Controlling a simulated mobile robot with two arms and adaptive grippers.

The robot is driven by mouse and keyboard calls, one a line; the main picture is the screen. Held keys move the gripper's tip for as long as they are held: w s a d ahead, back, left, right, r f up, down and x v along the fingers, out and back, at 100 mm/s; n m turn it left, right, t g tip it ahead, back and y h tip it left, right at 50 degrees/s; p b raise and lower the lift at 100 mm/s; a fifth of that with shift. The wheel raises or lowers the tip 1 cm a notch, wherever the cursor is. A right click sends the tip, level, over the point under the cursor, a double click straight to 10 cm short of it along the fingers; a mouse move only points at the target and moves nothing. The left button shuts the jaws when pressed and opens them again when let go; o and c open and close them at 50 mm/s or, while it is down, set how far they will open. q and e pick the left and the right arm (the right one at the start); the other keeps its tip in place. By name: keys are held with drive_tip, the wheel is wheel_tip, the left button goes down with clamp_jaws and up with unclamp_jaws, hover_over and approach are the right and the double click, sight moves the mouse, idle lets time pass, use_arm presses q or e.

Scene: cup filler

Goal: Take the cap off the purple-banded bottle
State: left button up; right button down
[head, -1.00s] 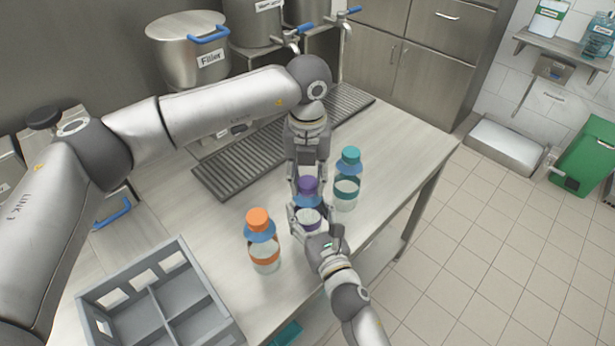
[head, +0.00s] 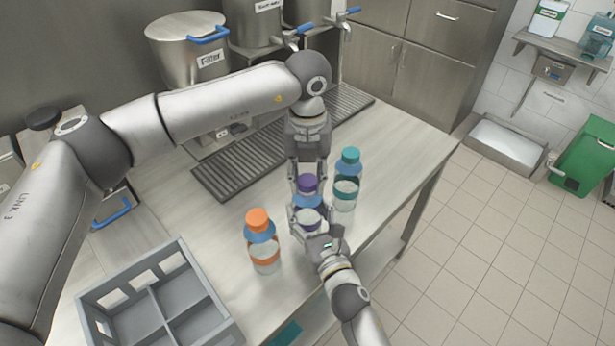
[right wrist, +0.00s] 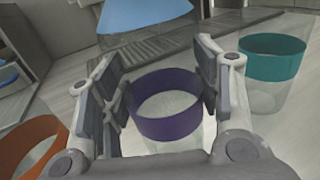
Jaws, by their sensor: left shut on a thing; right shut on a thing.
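The purple-banded bottle (head: 308,216) stands upright on the steel counter, with a blue shoulder and a purple cap (head: 307,184). My left gripper (head: 308,182) points down from above and is shut on the purple cap. Whether the cap is clear of the bottle neck cannot be told. My right gripper (head: 314,222) comes from the near side and is shut around the bottle's body. In the right wrist view, the purple band (right wrist: 168,108) sits between the two fingers.
An orange-capped bottle (head: 262,245) stands to the left and a teal-capped bottle (head: 346,185) close on the right. A grey divided crate (head: 150,262) is at the near left. A drip grate (head: 235,168) and filler pots (head: 187,55) are behind. The counter's right edge is nearby.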

sight(307, 180)
use_arm(q)
drive_tip(key=shift+r, duration=0.7)
drive_tip(key=shift+r, duration=2)
use_arm(e)
drive_tip(key=shift+c, duration=1.9)
unclamp_jaws()
drive_tip(key=shift+s, duration=0.1)
drive_tip(key=v, duration=1.2)
